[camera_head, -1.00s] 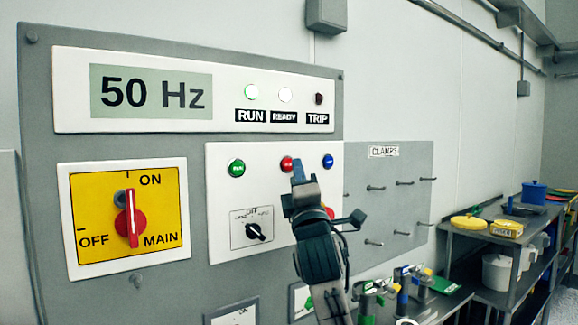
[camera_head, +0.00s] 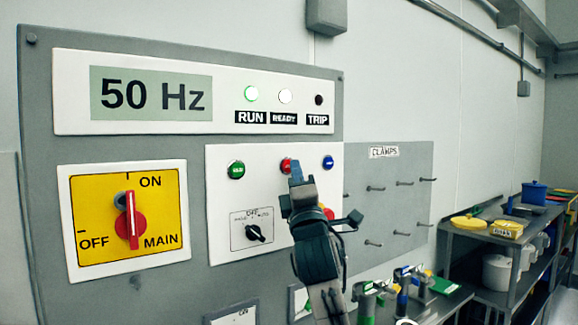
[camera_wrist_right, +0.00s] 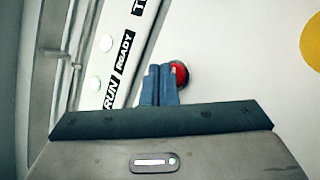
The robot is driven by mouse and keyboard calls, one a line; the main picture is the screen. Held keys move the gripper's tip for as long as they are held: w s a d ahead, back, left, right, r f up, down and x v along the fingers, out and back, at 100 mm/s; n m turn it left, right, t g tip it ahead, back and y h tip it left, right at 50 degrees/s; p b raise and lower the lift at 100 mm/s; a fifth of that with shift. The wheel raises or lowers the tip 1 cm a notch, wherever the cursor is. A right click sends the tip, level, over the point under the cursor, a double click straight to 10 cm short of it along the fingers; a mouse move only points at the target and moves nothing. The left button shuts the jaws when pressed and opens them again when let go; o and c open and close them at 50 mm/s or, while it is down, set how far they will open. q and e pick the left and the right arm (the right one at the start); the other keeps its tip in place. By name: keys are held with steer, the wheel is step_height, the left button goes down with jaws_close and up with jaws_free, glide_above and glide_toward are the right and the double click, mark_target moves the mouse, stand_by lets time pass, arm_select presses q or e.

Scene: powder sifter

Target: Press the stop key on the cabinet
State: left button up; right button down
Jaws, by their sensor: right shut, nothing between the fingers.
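The red stop key (camera_head: 286,165) sits on the white panel of the grey cabinet (camera_head: 190,150), between a green key (camera_head: 236,170) and a blue key (camera_head: 328,162). My right gripper (camera_head: 295,173) is shut and empty, with its blue fingertips right at the red key, covering its lower right side. In the right wrist view the red key (camera_wrist_right: 181,74) shows just right of the paired fingertips (camera_wrist_right: 160,78) and is partly hidden by them. I cannot tell whether they touch. My left gripper is not in view.
The display (camera_head: 150,93) reads 50 Hz. The RUN lamp (camera_head: 251,94) glows green, the READY lamp (camera_head: 285,96) looks white and the TRIP lamp (camera_head: 319,100) is dark. A yellow main switch (camera_head: 90,195) is left. A selector knob (camera_head: 255,233) sits below the keys. Shelves stand right.

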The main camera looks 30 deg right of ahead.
steer(key=shift+w, duration=0.55)
stand_by(0.7)
steer(key=shift+s+y, duration=0.15)
steer(key=shift+y, duration=0.15)
steer(key=shift+s+p, duration=0.35)
steer(key=shift+s, duration=0.3)
steer(key=s, duration=0.5)
steer(key=shift+d+p, duration=0.2)
steer(key=shift+p, duration=0.2)
steer(key=shift+f, duration=0.1)
stand_by(0.5)
